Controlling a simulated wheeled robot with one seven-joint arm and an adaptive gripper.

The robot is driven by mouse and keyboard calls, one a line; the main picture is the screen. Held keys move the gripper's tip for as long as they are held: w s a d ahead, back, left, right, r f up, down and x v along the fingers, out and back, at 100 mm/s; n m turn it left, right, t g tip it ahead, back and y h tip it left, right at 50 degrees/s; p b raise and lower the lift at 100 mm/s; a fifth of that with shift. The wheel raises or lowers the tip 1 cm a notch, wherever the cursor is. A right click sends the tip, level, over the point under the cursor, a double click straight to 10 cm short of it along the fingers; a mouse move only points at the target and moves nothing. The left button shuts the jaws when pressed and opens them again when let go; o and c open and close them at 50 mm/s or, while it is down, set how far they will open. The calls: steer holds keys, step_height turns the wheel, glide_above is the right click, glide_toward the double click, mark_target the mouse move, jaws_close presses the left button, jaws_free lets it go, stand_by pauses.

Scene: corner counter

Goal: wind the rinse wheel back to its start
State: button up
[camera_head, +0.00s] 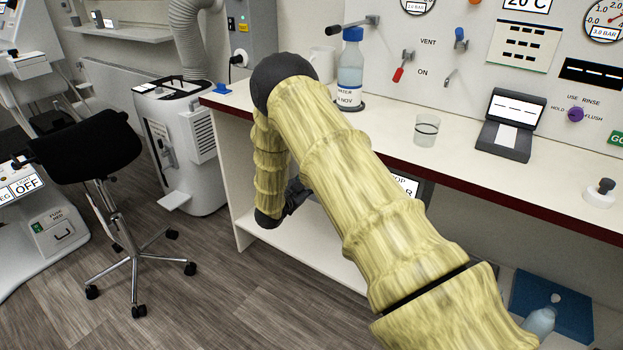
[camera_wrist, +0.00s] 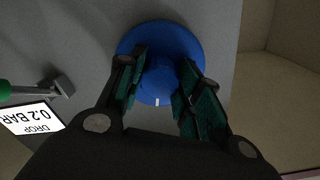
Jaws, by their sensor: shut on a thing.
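A round blue wheel (camera_wrist: 161,36) sits on a grey panel in the wrist view, with a small white mark at the bottom of its rim as pictured. My gripper (camera_wrist: 163,72) has its green-padded fingers on either side of the wheel's raised middle and is shut on it. In the head view my gripper (camera_head: 294,196) is low under the counter, mostly behind my arm; the blue wheel is hidden there. No label naming the wheel shows in the wrist view.
Beside the wheel are a green-handled lever (camera_wrist: 18,88) and a display (camera_wrist: 33,118) reading DROP 0.2 BAR. Above my arm, the counter (camera_head: 465,170) holds a blue-capped bottle (camera_head: 350,70), a glass (camera_head: 426,131) and a small dark device (camera_head: 507,125). A purple knob (camera_head: 575,114) has USE, RINSE, FLUSH and HOLD labels.

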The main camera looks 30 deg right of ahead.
steer(key=shift+f, duration=0.1)
stand_by(0.3)
steer(key=o, duration=1)
steer(key=v, duration=1.2)
